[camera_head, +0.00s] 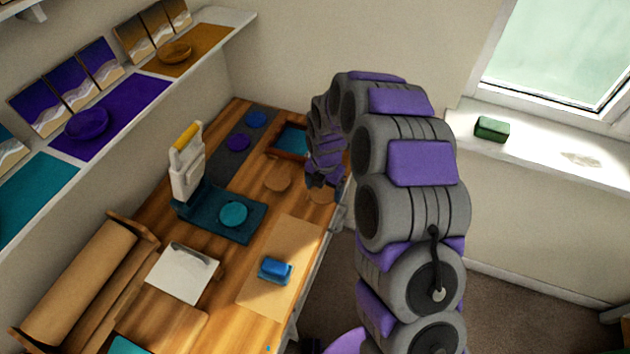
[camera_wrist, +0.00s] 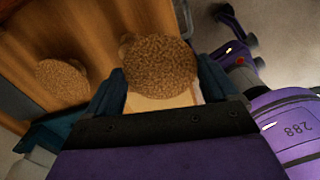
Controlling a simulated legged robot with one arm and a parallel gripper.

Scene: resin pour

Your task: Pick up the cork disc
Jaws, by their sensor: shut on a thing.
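My gripper (camera_head: 319,182) is at the right edge of the wooden table, shut on a round brown cork disc (camera_head: 322,195). In the wrist view the speckled cork disc (camera_wrist: 160,66) sits between the two dark fingers (camera_wrist: 160,88). Whether it is clear of the tabletop is hard to tell. A second cork disc (camera_head: 278,177) lies on the table just to the left; it also shows in the wrist view (camera_wrist: 61,83).
A tray with a teal inside (camera_head: 272,151) stands behind the discs. A teal base (camera_head: 245,224) with a pale upright device is to the left. A blue block (camera_head: 275,270) lies on a tan sheet (camera_head: 286,246) in front. A window sill (camera_head: 550,147) is at right.

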